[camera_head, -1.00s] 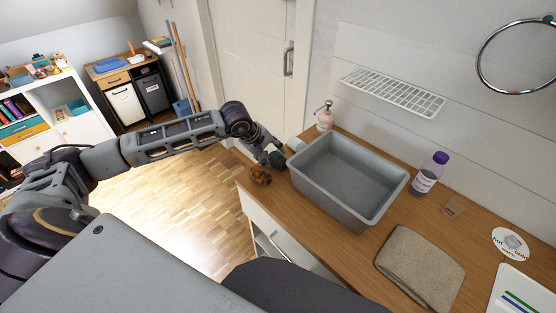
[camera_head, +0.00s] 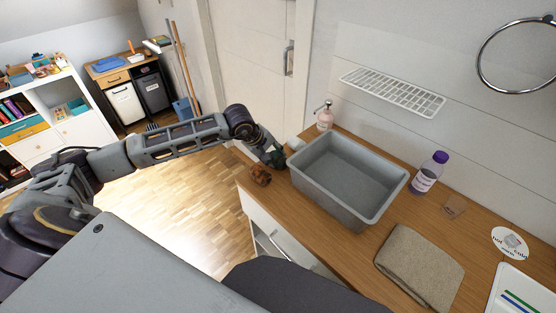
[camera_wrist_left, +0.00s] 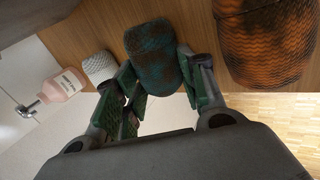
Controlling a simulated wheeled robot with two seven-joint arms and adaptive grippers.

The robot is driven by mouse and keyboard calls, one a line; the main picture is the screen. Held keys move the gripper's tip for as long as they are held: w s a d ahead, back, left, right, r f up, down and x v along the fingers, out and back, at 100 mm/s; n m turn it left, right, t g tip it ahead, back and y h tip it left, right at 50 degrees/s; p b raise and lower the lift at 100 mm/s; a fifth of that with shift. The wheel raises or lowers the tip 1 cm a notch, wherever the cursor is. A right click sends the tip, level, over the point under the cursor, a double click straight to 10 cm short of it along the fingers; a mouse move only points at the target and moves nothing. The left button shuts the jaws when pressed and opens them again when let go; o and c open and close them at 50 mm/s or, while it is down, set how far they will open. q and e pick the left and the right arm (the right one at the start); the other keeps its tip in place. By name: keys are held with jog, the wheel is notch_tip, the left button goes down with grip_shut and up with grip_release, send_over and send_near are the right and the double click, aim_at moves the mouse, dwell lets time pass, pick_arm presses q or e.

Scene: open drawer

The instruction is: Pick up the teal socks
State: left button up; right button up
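The teal socks (camera_wrist_left: 152,55), a dark teal and brown mottled bundle, lie on the wooden counter in the left wrist view. In the head view they are a small dark patch (camera_head: 277,158) at the counter's left end beside the grey basin, partly hidden by my gripper. My left gripper (camera_wrist_left: 158,75) is over them, pointing down. Its green-padded fingers are spread apart, one on each side of the near part of the bundle. Whether the pads touch it is hard to tell. My right gripper is not in view.
An orange-brown bundle (camera_head: 260,175) lies close by at the counter edge, and a white one (camera_wrist_left: 98,67) on the other side. The grey basin (camera_head: 345,215) stands right beside. A soap dispenser (camera_head: 325,117), purple-capped bottle (camera_head: 424,180) and folded cloth (camera_head: 420,268) are also on the counter.

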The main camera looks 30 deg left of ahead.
aim_at(273, 154)
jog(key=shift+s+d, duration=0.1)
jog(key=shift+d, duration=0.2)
pick_arm(q)
jog(key=shift+r, duration=0.1)
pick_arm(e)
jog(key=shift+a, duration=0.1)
pick_arm(q)
jog(key=shift+r, duration=0.5)
notch_tip(273, 154, up, 7)
jog(key=shift+f, duration=0.1)
jog(key=shift+r, duration=1)
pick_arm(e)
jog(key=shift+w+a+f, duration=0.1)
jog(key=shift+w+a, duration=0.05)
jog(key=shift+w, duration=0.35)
